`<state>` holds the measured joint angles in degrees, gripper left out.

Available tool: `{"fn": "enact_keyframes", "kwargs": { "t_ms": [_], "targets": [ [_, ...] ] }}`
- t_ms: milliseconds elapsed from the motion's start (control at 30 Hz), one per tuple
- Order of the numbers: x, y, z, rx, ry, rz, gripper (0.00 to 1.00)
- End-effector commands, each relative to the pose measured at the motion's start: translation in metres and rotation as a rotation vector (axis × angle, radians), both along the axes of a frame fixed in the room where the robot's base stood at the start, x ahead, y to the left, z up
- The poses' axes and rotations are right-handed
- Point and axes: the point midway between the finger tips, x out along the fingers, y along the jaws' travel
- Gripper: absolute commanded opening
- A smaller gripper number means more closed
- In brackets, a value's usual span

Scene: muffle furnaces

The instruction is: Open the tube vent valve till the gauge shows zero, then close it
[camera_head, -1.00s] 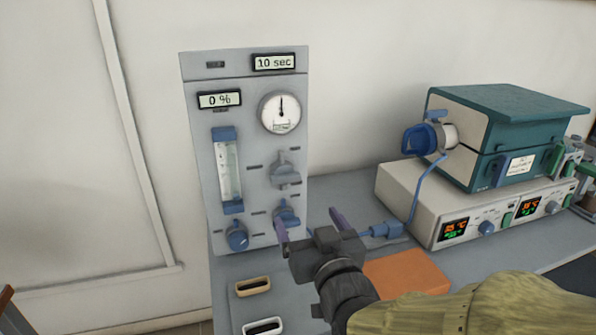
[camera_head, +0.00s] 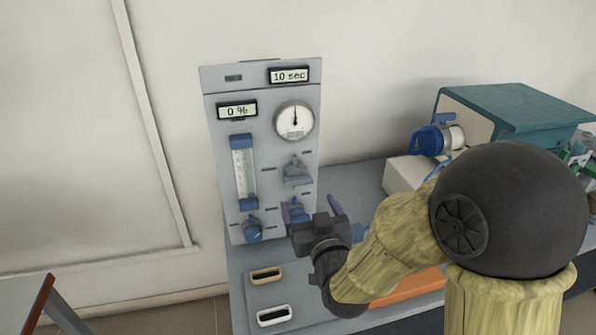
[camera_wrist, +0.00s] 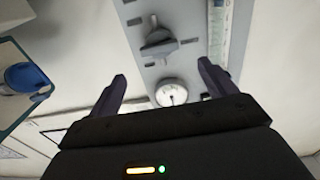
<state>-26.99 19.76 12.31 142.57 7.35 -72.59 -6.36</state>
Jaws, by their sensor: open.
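A grey panel (camera_head: 219,177) stands upright on the bench. Its round gauge (camera_head: 295,120) has its needle pointing about straight up; it also shows in the wrist view (camera_wrist: 172,92). Below it is a grey valve handle (camera_head: 297,171), also in the wrist view (camera_wrist: 158,42). Lower down is a blue valve handle (camera_head: 297,211), partly hidden by my gripper. The labels are too small to tell which one is the tube vent valve. My gripper (camera_head: 312,208) is open and empty, in front of the panel's lower right part. The wrist view shows nothing between its fingers (camera_wrist: 163,80) being gripped.
The panel has displays reading 0 % (camera_head: 237,111) and 10 sec (camera_head: 289,76), a flow tube (camera_head: 244,172) and a blue knob (camera_head: 252,229). A teal furnace (camera_head: 512,108) with a blue-ended tube stands at right. Two slotted plates (camera_head: 265,275) and an orange block (camera_head: 410,290) lie in front.

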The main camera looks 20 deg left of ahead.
Motion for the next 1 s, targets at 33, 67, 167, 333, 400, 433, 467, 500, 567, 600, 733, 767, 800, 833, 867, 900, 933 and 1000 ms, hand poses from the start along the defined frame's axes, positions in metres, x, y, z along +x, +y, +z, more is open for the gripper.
{"fn": "enact_keyframes", "kwargs": {
  "t_ms": [33,67,167,333,400,433,467,500,567,600,733,767,800,833,867,900,933,1000],
  "targets": [
    [0.009,0.005,0.0,0.001,0.0,-0.001,0.84],
    [0.014,0.008,0.0,0.001,0.0,-0.001,0.84],
    [0.029,0.017,0.0,0.001,0.0,-0.001,0.84],
    [0.054,0.033,-0.001,0.0,0.0,-0.002,0.84],
    [0.064,0.039,-0.001,0.001,-0.001,-0.002,0.84],
    [0.068,0.041,-0.001,0.0,0.0,-0.001,0.84],
    [0.072,0.044,0.0,0.0,0.0,-0.001,0.84],
    [0.076,0.046,-0.001,0.0,0.0,-0.001,0.84],
    [0.081,0.05,-0.001,0.0,0.0,-0.001,0.84],
    [0.084,0.052,-0.001,0.0,0.0,0.0,0.84],
    [0.089,0.054,-0.002,-0.001,0.0,0.0,0.84],
    [0.089,0.054,-0.002,-0.001,0.0,0.0,0.84],
    [0.089,0.054,-0.002,-0.001,0.0,0.0,0.84],
    [0.089,0.054,-0.002,-0.001,0.0,0.0,0.84],
    [0.089,0.054,-0.002,-0.001,0.0,0.0,0.84],
    [0.089,0.054,-0.002,-0.001,0.001,0.0,0.84],
    [0.089,0.054,-0.002,-0.001,0.001,-0.001,0.84],
    [0.089,0.054,-0.001,-0.001,0.001,-0.001,0.76]
  ]
}}
